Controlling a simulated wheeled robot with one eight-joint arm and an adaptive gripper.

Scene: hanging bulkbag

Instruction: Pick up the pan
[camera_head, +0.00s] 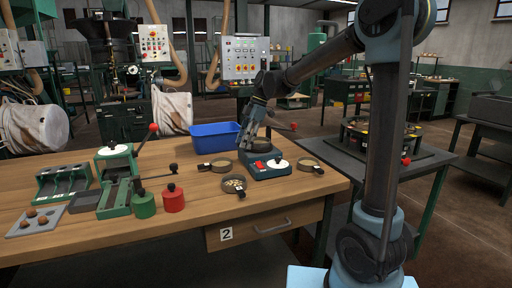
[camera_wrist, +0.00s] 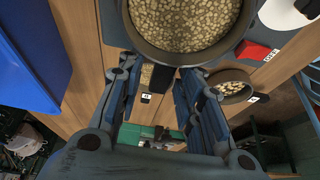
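A round dark pan (camera_wrist: 190,22) filled with pale granules is close in the wrist view, cut off by its top edge. Its short dark handle lies between the fingertips of my gripper (camera_wrist: 161,78). The fingers converge on the handle, and the pan looks raised above the table. My gripper (camera_head: 246,140) also shows in the head view, just above and left of the teal scale; the held pan is hard to make out there. Other pans rest on the table: one left of the scale (camera_head: 221,164), one in front with pale pieces (camera_head: 234,185) and one to the right (camera_head: 309,163).
The teal scale (camera_head: 262,172) has a red part and a white plate. A blue bin (camera_head: 213,134) stands behind it. A green lever press (camera_head: 116,165), green and red weights (camera_head: 173,198) and a grey tray (camera_head: 35,221) occupy the left side. The front right tabletop (camera_head: 290,193) is clear.

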